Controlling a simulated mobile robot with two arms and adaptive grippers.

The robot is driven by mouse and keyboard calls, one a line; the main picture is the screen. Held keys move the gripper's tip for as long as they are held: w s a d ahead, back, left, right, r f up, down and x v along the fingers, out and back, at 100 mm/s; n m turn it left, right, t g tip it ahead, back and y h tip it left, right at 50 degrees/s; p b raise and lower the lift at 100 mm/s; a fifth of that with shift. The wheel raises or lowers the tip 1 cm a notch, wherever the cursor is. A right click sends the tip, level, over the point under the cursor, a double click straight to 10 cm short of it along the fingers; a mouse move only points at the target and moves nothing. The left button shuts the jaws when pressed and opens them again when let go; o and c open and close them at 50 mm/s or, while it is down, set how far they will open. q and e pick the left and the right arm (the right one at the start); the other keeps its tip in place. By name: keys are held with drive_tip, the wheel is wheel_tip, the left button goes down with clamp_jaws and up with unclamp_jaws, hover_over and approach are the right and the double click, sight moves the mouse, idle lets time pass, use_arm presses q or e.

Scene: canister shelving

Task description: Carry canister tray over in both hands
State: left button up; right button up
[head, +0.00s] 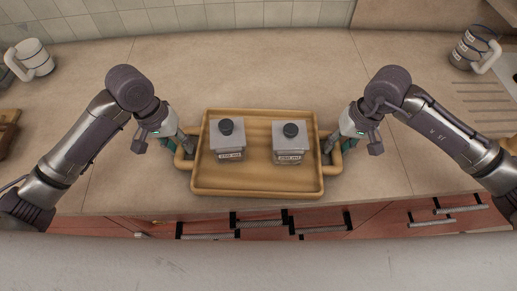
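A wooden tray (258,186) with a handle at each side is at the front of the counter in the head view. Two grey canisters stand upright in it, the left canister (228,142) and the right canister (290,145), each with a dark knob and a label. My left gripper (186,149) is at the tray's left handle (182,162). My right gripper (331,148) is at the right handle (338,163). The fingers are small and partly hidden at the handles, so I cannot tell whether they are closed on them. Whether the tray touches the counter is unclear.
The beige counter (240,70) is clear behind the tray, up to the tiled wall (200,18). Red drawers (270,221) with dark handles lie below the counter's front edge.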

use_arm(q)
clamp_jaws()
use_arm(e)
clamp_jaws()
use_arm(q)
drive_tip(key=shift+w+r, duration=0.1)
use_arm(e)
drive_tip(key=shift+w+r, duration=0.1)
drive_tip(key=shift+r, duration=0.05)
